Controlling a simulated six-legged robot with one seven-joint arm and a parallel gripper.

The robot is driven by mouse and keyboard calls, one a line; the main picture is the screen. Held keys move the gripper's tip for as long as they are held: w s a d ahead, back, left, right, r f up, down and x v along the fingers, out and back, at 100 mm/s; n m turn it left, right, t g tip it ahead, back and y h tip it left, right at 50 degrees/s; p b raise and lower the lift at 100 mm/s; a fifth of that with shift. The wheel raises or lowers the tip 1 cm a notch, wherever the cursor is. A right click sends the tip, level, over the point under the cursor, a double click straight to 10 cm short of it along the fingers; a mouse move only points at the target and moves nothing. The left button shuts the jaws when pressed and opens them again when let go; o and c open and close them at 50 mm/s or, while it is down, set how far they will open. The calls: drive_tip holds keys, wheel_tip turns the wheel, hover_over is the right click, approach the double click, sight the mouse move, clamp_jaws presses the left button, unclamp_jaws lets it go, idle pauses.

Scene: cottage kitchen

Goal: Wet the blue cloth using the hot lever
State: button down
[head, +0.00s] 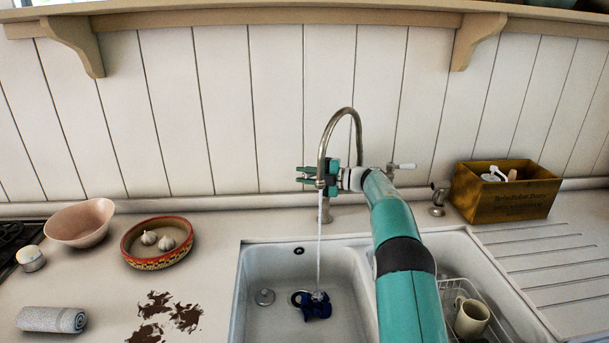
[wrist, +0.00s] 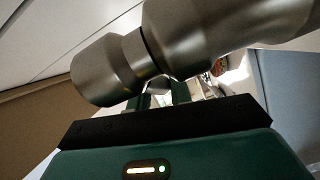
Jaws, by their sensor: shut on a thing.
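The blue cloth (head: 318,310) lies crumpled in the left sink basin (head: 262,320). A thin stream of water (head: 318,240) runs from the tap (head: 326,130) down onto it. My gripper (head: 306,174) is at the left side of the tap, level with its lower spout, and is shut on the hot lever. The lever is mostly hidden by the jaws. In the wrist view, the metal tap body (wrist: 110,70) crosses in front of my fingers (wrist: 160,92), so the grip is only partly visible. A second, white-ended lever (head: 404,166) sticks out right of my arm.
Right of the basin are a rack with a cream mug (head: 471,318), a drainboard (head: 545,270) and a wooden box (head: 505,192). Left are a garlic bowl (head: 158,262), pink bowl (head: 80,222), rolled grey towel (head: 50,319) and brown stains (head: 186,317). A shelf (head: 270,14) runs above.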

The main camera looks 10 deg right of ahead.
drive_tip(key=shift+s+d+n+g, duration=0.15)
drive_tip(key=shift+s+n+g, duration=0.15)
drive_tip(key=shift+g, duration=0.2)
drive_tip(key=shift+y, duration=0.3)
drive_tip(key=c, duration=1.3)
unclamp_jaws()
drive_tip(key=shift+w, duration=0.1)
